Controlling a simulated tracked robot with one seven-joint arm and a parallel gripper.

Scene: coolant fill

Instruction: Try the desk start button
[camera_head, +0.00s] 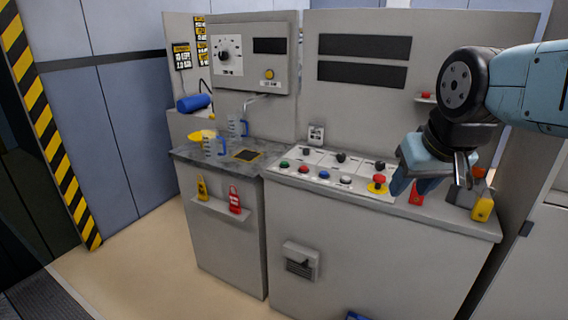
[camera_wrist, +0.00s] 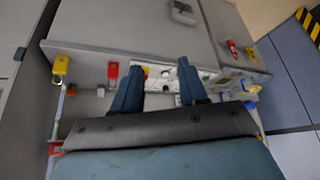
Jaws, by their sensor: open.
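The desk's sloped white control panel (camera_head: 330,170) carries a row of buttons: a green button (camera_head: 284,164) at the left end, then red (camera_head: 304,169), blue (camera_head: 324,174) and white (camera_head: 346,180). A red mushroom button on a yellow plate (camera_head: 378,186) is at the right end. I cannot read the labels, so I cannot tell which is the start button. My gripper (camera_head: 411,187) is open and empty above the desk's right part, right of the panel. In the wrist view, part of the panel shows between and beyond my fingers (camera_wrist: 158,78).
On the left counter (camera_head: 220,157) are clear jugs (camera_head: 238,125) and a yellow funnel-like piece (camera_head: 200,135). A tall grey back panel (camera_head: 350,110) rises behind the desk.

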